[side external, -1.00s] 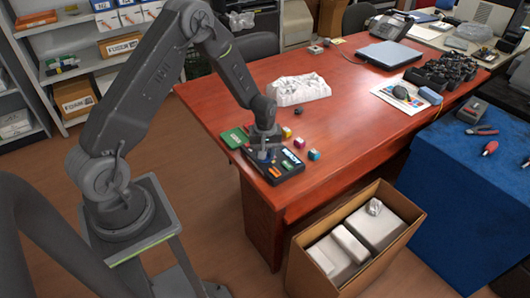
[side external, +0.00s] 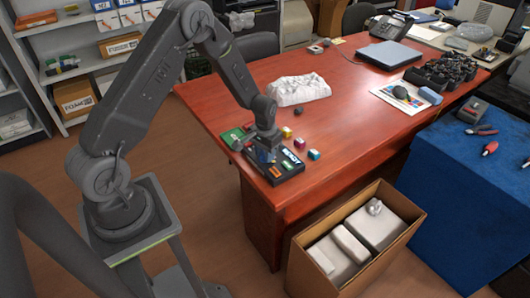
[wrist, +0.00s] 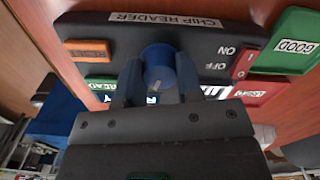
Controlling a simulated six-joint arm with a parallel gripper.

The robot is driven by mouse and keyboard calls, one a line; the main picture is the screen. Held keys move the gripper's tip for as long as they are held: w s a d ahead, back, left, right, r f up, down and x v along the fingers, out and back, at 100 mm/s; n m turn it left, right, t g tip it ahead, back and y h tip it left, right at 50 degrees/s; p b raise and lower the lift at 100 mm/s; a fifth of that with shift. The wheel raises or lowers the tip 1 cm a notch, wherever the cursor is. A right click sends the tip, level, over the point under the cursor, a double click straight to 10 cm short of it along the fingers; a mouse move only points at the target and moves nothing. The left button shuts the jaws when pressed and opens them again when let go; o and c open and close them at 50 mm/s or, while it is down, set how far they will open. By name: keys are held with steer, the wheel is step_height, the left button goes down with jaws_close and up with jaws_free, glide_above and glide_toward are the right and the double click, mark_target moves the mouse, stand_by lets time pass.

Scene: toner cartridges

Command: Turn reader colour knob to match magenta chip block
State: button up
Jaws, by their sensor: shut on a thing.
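The black chip reader (side external: 289,168) lies at the near left corner of the red-brown desk. In the wrist view its casing is marked CHIP READER (wrist: 165,19). The round blue knob (wrist: 160,62) is between the fingers of my gripper (wrist: 160,78), which is shut on it. In the side view my gripper (side external: 265,153) points down onto the reader and hides most of the knob. A small magenta-looking block (side external: 298,143) stands on the desk just behind the reader, apart from my gripper.
Other small blocks stand nearby: a yellowish one (side external: 287,132), a cyan-topped one (side external: 314,155) and a dark one (side external: 299,111). A green GOOD tray (wrist: 292,42) and a red tray (wrist: 262,91) flank the reader. A white moulded piece (side external: 298,90) lies further back.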

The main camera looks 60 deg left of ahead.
steer(key=shift+m, duration=0.4)
steer(key=o, duration=0.9)
steer(key=shift+o, duration=0.2)
steer(key=shift+r, duration=0.1)
step_height(320, 180, up, 14)
